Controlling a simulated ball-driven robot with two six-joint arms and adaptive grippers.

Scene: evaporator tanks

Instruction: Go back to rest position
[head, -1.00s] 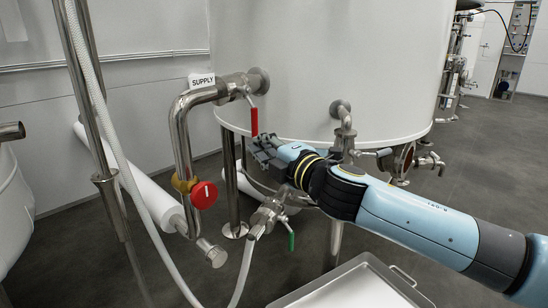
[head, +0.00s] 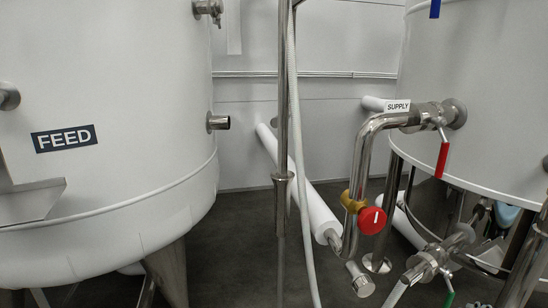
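A round red knob (head: 372,220) sits on the pipe's brass fitting. A lower valve with a green lever (head: 449,292) is at the bottom right. Light blue and grey parts, apparently my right arm and gripper (head: 488,258), show low behind this valve and a tank leg, mostly hidden. I cannot tell the state of its fingers. My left gripper is not in view.
A white FEED tank (head: 130,200) fills the left. A steel post (head: 282,130) with a pale hose (head: 297,140) stands between the tanks. A white insulated pipe (head: 300,190) slants behind it. Dark floor (head: 235,240) shows between the tanks.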

